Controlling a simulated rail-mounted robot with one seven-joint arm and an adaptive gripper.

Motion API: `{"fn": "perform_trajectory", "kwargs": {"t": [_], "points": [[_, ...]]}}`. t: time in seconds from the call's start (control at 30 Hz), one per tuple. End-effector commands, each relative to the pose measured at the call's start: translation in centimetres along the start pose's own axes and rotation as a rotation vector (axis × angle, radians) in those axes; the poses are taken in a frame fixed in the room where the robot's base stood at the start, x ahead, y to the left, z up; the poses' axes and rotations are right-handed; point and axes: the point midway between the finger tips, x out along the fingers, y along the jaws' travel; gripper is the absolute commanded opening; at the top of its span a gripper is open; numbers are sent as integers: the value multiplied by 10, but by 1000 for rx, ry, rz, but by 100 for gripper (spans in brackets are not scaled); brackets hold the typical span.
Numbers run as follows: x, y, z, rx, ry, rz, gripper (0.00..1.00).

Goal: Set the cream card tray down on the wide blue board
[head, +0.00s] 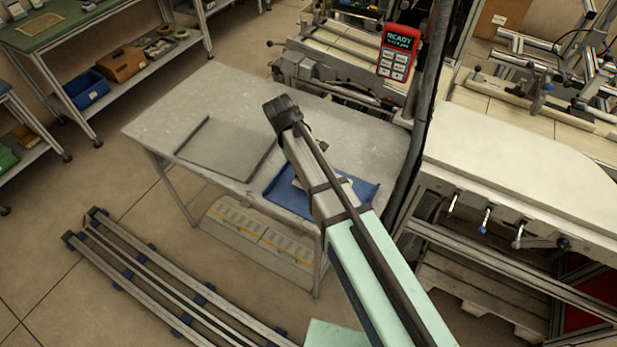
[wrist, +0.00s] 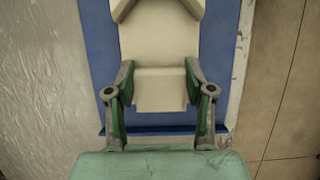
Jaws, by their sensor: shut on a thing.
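The cream card tray (wrist: 160,88) is between the two green-padded fingers of my gripper (wrist: 159,72), in the wrist view. My gripper is shut on its narrow near part; its wider far part runs out of the top of the picture. The wide blue board (wrist: 101,48) lies under the tray and shows on both sides and in front of it. I cannot tell whether the tray touches the board. In the head view the blue board (head: 285,197) is at the right of the grey table, and my arm hides most of the tray and my gripper.
A flat grey board (head: 226,148) lies on the left of the table (head: 310,115). A red handheld unit (head: 398,53) stands behind the table's right. A pale machine bench (head: 520,180) is to the right. Rails (head: 165,280) lie on the floor at front left.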

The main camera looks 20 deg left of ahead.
Motion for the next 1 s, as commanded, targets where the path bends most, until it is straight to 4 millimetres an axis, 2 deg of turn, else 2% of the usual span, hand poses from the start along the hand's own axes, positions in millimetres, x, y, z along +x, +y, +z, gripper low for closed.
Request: {"fn": "perform_trajectory", "kwargs": {"t": [0.27,0.63,0.67,0.7,0.73,1.0], "points": [[28,0,-11,-1,-2,-2,16],[32,0,-13,-1,0,-1,16],[32,0,-13,0,0,0,57],[32,0,-13,0,0,0,71],[32,0,-13,0,0,0,78],[32,0,-13,0,0,0,78]]}}
